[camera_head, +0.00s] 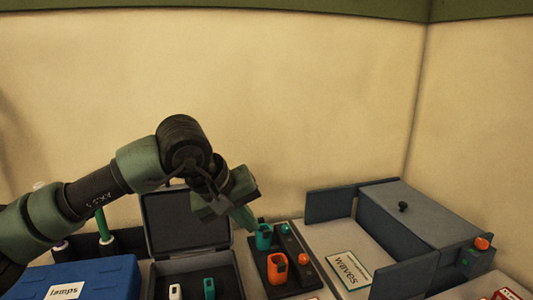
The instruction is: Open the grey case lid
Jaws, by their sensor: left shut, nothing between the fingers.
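The grey case (153,279) stands at the bottom, left of centre. Its lid (181,228) stands raised at the back, with the dark inner side facing me. A white item (176,292) and a teal item (209,288) sit inside the case. My left gripper (247,219) is shut and empty. It is to the right of the raised lid, above the teal holder, and appears apart from the lid. My left arm hides part of the lid's top edge. My right gripper is not in view.
A blue case (110,272) labelled "lamps" stands left of the grey case. A dark tray (255,268) at right bears a teal holder (263,237) and an orange one (277,268). Farther right are a "waves" card (348,270) and a grey box (415,212) with a knob.

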